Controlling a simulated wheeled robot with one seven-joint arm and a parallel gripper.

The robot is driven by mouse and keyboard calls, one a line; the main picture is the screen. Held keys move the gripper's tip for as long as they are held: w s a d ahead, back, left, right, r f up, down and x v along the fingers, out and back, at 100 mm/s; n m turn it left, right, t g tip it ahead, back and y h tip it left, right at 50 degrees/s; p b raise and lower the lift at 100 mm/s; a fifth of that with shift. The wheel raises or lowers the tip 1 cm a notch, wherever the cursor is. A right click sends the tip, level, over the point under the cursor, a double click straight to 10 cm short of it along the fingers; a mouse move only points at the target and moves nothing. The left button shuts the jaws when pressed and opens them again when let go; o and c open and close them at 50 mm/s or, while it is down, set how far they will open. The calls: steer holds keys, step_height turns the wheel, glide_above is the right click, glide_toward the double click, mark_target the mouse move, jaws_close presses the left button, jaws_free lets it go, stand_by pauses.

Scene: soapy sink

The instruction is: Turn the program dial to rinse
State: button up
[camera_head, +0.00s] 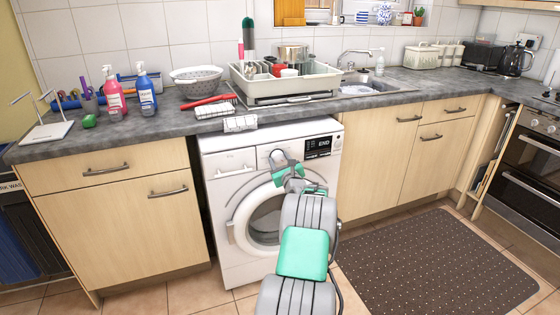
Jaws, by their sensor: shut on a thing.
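The white washing machine (216,151) stands under the counter, its round door closed. The program dial (277,155) is on its top front panel, left of the dark display (318,146), which reads "END". My arm reaches up from the bottom of the view in front of the door. My gripper (279,164) is at the dial, shut on it from the front. The gripper hides the lower part of the dial, and I cannot make out its marks or where it points.
The sink (368,88) and a dish rack (300,84) are on the counter above. A white object (240,123) sits at the counter's front edge over the machine. A dark dotted mat (430,262) lies on the floor to the right.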

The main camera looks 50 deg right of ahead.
steer(key=c, duration=0.4)
steer(key=shift+s+d+r, duration=0.1)
steer(key=shift+d, duration=0.05)
